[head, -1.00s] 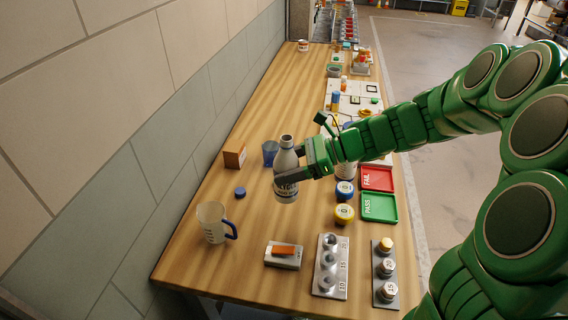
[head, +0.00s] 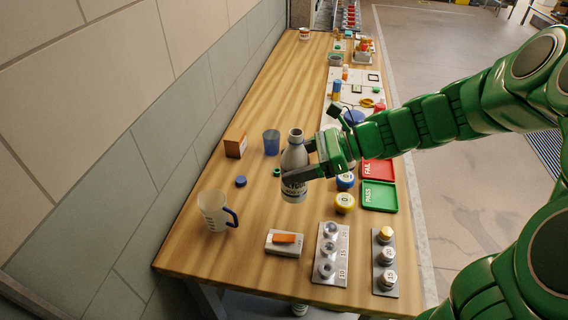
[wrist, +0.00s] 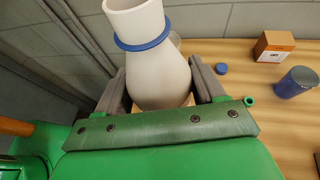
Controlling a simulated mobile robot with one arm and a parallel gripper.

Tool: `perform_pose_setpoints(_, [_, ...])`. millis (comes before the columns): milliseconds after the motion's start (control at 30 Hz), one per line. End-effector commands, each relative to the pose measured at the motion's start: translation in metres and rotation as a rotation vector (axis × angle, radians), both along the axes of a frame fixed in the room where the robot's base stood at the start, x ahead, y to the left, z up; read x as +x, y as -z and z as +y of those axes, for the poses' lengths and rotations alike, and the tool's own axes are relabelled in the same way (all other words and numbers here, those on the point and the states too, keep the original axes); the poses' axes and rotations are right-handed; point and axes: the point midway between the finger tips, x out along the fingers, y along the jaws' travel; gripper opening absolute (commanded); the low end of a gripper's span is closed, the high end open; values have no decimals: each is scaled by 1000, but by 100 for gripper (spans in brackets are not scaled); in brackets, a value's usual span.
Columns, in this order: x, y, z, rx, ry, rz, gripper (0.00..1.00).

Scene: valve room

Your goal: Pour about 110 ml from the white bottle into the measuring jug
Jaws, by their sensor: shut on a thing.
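The white bottle (head: 294,172) is upright and uncapped, with dark lettering low on its side. My gripper (head: 304,164) is shut around its body. In the wrist view the bottle (wrist: 158,75) stands between the two grey fingers, with a blue ring around its neck. I cannot tell for sure whether its base is clear of the table. The measuring jug (head: 212,210), translucent with a blue handle, stands to the left of the bottle and nearer the table's front edge. Its inside is not clear enough to read a level.
A blue cap (head: 240,181), a blue cup (head: 271,142) and a brown box (head: 236,143) stand left of the bottle. Green (head: 379,196) and red trays lie right. Table between bottle and jug is clear.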

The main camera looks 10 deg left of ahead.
Motion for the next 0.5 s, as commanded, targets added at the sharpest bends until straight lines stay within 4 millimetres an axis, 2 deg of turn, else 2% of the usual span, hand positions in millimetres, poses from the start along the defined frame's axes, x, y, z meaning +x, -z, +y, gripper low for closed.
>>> perform_pose_setpoints(267, [0, 1, 4, 3, 0, 2, 29])
perform_pose_setpoints(500, [18, 14, 33, 11, 1, 4, 29])
